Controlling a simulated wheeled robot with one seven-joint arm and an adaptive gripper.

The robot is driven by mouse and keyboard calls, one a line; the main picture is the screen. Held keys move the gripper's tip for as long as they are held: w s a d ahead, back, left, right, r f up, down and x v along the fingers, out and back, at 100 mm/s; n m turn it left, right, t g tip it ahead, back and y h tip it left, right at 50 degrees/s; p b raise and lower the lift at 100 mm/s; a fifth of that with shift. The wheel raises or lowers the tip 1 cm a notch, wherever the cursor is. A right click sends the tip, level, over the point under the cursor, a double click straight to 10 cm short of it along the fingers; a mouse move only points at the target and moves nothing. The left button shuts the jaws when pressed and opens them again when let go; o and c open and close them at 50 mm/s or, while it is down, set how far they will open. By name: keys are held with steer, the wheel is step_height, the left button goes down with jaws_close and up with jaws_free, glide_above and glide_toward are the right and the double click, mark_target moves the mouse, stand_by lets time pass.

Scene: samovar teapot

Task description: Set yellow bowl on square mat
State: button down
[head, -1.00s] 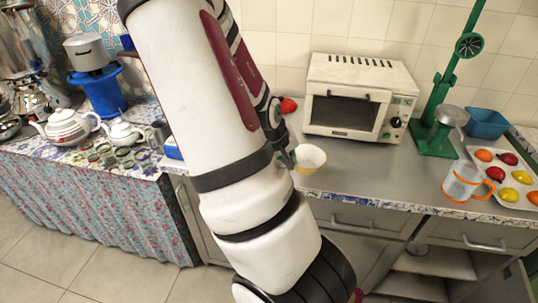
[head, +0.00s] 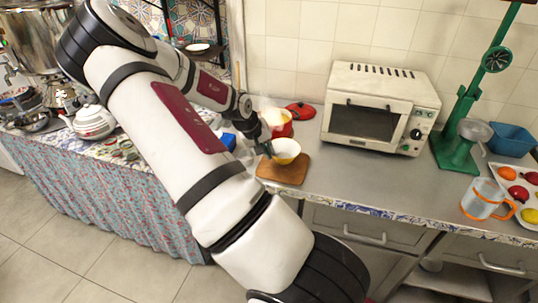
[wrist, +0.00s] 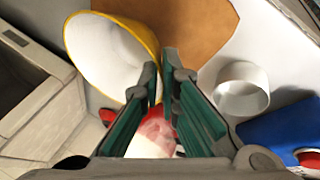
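The yellow bowl (head: 287,148), white inside, is over the back part of the brown square mat (head: 283,173) in the head view. In the wrist view the bowl (wrist: 108,55) fills the upper left and looks tilted, with the mat (wrist: 205,25) beyond it. My gripper (head: 268,150) is at the bowl's left side. In the wrist view my gripper's fingers (wrist: 160,75) are close together with the bowl's rim between their tips. I cannot tell whether the bowl touches the mat.
A white toaster oven (head: 380,108) stands right of the mat. A red lid (head: 300,111) lies behind. A white ring-shaped cup (wrist: 242,88) and a blue item (wrist: 280,128) are near my gripper. The grey counter between mat and oven is clear.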

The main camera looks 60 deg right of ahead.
steer(key=shift+f, duration=1)
steer(key=shift+f, duration=0.1)
steer(key=c, duration=1.8)
jaws_free()
